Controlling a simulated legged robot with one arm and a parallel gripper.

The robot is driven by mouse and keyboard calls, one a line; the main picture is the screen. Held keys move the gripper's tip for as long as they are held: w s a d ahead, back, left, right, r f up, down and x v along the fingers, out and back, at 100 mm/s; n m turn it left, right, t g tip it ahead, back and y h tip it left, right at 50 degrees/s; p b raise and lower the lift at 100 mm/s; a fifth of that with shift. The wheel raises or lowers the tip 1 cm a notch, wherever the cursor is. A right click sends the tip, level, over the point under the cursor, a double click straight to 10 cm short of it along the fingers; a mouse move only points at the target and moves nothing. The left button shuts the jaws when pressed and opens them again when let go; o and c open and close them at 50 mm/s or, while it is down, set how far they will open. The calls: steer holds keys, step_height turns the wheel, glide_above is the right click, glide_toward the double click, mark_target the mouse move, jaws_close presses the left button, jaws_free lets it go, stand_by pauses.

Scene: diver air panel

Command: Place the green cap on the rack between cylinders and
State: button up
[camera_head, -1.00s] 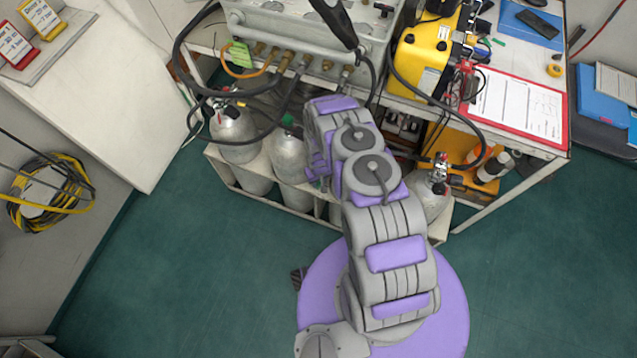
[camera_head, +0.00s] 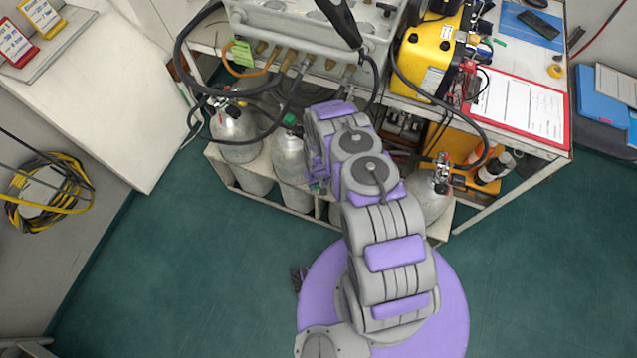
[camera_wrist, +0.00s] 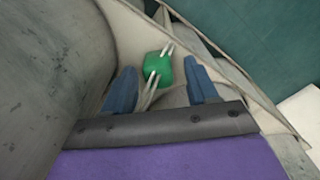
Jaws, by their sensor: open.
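The green cap (camera_wrist: 158,68) shows in the wrist view, with pale prong-like strips on it. It appears to lie on the beige rack (camera_wrist: 130,30), beside a large grey cylinder (camera_wrist: 40,70) at left. My gripper (camera_wrist: 160,72) is open, its two blue fingers on either side of the cap in the picture; I cannot tell whether they touch it. In the head view my arm reaches down at the rack (camera_head: 262,203), between the middle cylinder (camera_head: 291,158) and the right cylinder (camera_head: 430,196). My arm mostly hides the fingers and cap there.
Another cylinder (camera_head: 236,135) stands at the rack's left end. A green piece (camera_head: 290,119) tops the middle cylinder. Black hoses (camera_head: 180,60) hang from the grey panel (camera_head: 310,30) above. A yellow case (camera_head: 425,60) and red clipboard (camera_head: 520,105) lie on the bench.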

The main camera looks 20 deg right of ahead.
steer(key=shift+r, duration=0.1)
step_height(320, 180, up, 28)
steer(key=w+d+p, duration=0.2)
steer(key=p, duration=0.1)
steer(key=s+r+m, duration=0.1)
steer(key=s+r, duration=0.2)
steer(key=r, duration=0.7)
steer(key=s+r, duration=0.3)
steer(key=r, duration=0.7)
steer(key=s+r+g, duration=0.1)
steer(key=s+r, duration=1.2)
steer(key=s+a+r, duration=0.1)
steer(key=s+r, duration=0.2)
steer(key=s, duration=0.5)
steer(key=s+a+r, duration=0.1)
steer(key=s+r, duration=0.2)
steer(key=s, duration=0.6)
steer(key=shift+r+m+g, duration=0.4)
steer(key=shift+d, duration=0.1)
